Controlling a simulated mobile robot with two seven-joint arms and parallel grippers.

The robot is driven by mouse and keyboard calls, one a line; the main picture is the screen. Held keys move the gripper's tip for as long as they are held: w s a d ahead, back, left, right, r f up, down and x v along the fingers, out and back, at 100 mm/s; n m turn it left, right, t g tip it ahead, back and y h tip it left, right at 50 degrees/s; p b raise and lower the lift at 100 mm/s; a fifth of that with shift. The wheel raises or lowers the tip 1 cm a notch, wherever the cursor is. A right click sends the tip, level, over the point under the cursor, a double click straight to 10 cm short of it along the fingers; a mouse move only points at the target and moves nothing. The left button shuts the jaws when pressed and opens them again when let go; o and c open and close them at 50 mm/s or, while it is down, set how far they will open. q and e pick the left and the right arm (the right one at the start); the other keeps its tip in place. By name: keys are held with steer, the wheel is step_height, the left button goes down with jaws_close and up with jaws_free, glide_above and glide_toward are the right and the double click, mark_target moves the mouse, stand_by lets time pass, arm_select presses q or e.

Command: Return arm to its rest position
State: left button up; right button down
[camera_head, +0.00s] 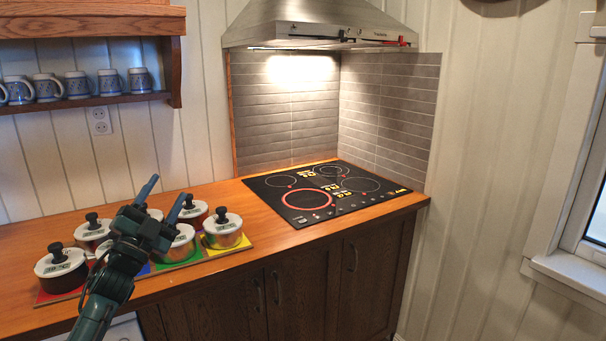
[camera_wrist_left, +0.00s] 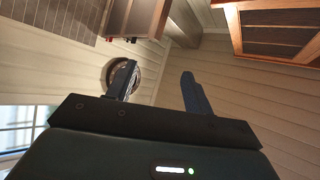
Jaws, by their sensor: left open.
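My left gripper (camera_head: 162,197) is open and empty in the head view. It is raised in front of the pots on the counter, with its two fingers pointing up and apart. My right gripper is in neither view.
Several lidded pots, such as one on yellow (camera_head: 223,232) and one on red (camera_head: 61,268), stand on a coloured board on the wooden counter (camera_head: 235,198). A black cooktop (camera_head: 330,190) lies right, under a hood (camera_head: 315,22). Mugs (camera_head: 77,85) line a shelf.

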arm_select(q)
steer(key=w+a+f+n+g+y, duration=0.2)
steer(key=a+f+n+g+y, duration=0.1)
steer(key=f+n+y, duration=0.3)
steer(key=w+a+f+n+g+y, duration=0.1)
steer(key=a+f+n+g+y, duration=0.25)
steer(key=f+n, duration=0.45)
steer(key=s+d+f+m+g+h, duration=0.1)
steer(key=s+d+f+g, duration=0.1)
steer(key=s+d+f, duration=0.6)
steer(key=s+d+f+m+g+h, duration=0.15)
steer(key=s+d+f, duration=0.35)
steer(key=s+f, duration=0.65)
steer(key=s+d+f+g+h, duration=0.1)
steer(key=s+d+f, duration=0.1)
steer(key=s, duration=0.7)
steer(key=s+d+f+n+g, duration=0.1)
steer(key=s+d+f, duration=0.2)
steer(key=s, duration=0.7)
steer(key=shift+d+g+h, duration=0.4)
steer(key=shift+d, duration=0.8)
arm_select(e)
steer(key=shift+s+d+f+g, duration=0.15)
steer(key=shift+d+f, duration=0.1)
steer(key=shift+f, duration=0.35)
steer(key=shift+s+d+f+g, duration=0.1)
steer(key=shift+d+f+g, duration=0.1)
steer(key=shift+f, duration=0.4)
